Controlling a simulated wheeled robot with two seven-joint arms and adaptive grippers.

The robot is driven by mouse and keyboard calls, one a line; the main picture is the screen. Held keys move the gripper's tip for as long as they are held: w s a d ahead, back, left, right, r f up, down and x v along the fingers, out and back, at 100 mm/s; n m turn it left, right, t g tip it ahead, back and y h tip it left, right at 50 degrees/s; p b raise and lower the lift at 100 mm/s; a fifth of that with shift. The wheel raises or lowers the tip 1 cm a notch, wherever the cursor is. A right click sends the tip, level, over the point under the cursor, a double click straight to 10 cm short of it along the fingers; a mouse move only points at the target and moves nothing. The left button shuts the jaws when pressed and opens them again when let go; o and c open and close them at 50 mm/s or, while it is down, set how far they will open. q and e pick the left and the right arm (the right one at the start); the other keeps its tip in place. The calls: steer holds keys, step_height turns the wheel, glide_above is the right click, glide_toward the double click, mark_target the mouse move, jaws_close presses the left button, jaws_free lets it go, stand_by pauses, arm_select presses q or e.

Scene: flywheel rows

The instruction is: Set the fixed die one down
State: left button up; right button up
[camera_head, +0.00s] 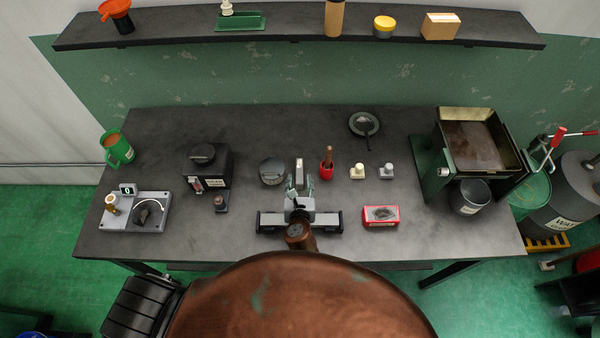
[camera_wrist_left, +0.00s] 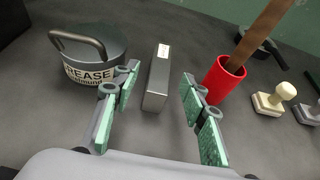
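A narrow grey metal block with a white label, which I take to be the fixed die (camera_head: 299,176), stands on the bench. It also shows in the left wrist view (camera_wrist_left: 158,78), between and a little beyond the fingers, with a gap on both sides. My left gripper (camera_head: 297,200) is just in front of it. Its green-padded fingers (camera_wrist_left: 161,100) are spread apart with nothing between the pads. A low black-and-grey bar fixture (camera_head: 270,221) lies partly hidden under this gripper. My right gripper is in no view.
A grease tin (camera_head: 272,172) stands close left of the block, a red cup with a wooden handle (camera_head: 326,170) close right. Two stamps (camera_head: 357,172) and a red box (camera_head: 381,222) lie farther right. A black box (camera_head: 218,162) is left. The rear middle of the bench is mostly clear.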

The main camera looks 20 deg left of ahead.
mark_target(300, 171)
arm_select(q)
steer(key=shift+x, duration=0.85)
steer(key=x, duration=0.4)
steer(key=shift+w+b, duration=0.3)
steer(key=shift+b, duration=0.05)
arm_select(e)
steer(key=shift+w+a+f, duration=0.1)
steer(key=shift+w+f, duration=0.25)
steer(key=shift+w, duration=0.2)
arm_select(q)
steer(key=shift+c, duration=0.7)
jaws_close()
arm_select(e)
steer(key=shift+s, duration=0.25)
arm_select(q)
steer(key=shift+r, duration=0.2)
